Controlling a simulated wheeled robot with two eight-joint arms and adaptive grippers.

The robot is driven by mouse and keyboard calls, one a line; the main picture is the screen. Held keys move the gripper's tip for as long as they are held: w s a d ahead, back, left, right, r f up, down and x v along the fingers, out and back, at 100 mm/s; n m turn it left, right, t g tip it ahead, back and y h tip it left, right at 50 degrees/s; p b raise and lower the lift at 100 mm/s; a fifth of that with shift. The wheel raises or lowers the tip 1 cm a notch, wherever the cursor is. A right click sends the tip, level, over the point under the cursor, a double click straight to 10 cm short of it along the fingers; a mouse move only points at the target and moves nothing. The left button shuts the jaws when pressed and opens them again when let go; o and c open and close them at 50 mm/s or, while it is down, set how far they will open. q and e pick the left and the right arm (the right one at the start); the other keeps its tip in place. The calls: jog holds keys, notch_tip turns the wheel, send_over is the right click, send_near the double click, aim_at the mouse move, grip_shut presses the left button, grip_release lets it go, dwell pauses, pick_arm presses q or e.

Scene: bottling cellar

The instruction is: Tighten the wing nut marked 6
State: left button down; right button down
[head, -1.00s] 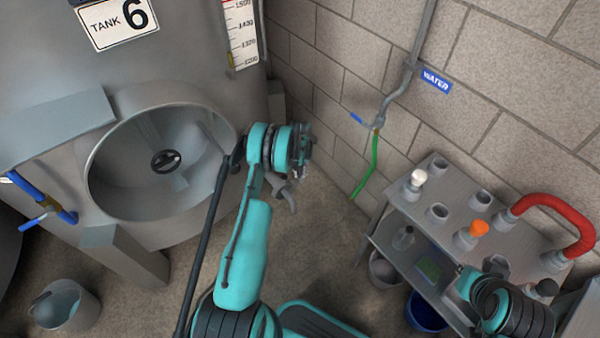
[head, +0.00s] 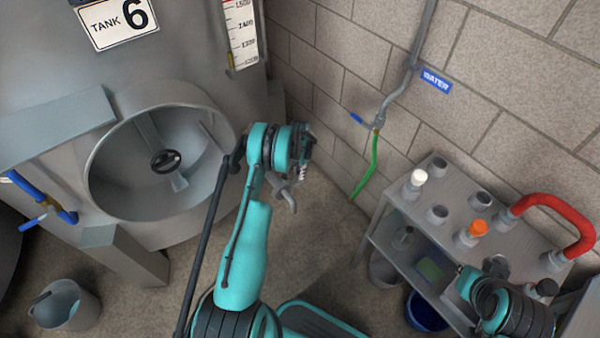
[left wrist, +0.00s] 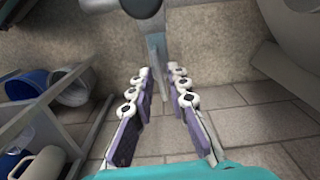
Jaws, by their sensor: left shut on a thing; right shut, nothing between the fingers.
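Tank 6 (head: 40,85), a large grey vessel with a "TANK 6" sign (head: 118,20), stands at the left. Its round door opening (head: 110,190) has a black knob (head: 165,161) in the middle. My left gripper (head: 297,165) is just right of the opening's rim. A grey forked metal piece, seemingly the wing nut (head: 284,188), shows beside it, partly hidden; no mark on it is readable. In the left wrist view my left gripper (left wrist: 160,74) has its fingers either side of a grey metal part (left wrist: 157,55). My right gripper (head: 478,285) is shut and empty at lower right.
A grey rack (head: 455,190) with bottles and a red hose (head: 560,208) stands at the right. A green hose (head: 368,165) hangs on the block wall. A grey bucket (head: 66,304) is at lower left, a blue one (head: 425,312) under the rack.

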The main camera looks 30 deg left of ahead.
pick_arm(q)
jog(key=shift+f+m, duration=0.1)
jog(key=shift+m, duration=0.5)
jog(key=shift+d, duration=0.1)
jog(key=c, duration=1.4)
grip_release()
jog(key=shift+f, duration=0.1)
notch_tip(320, 180, up, 12)
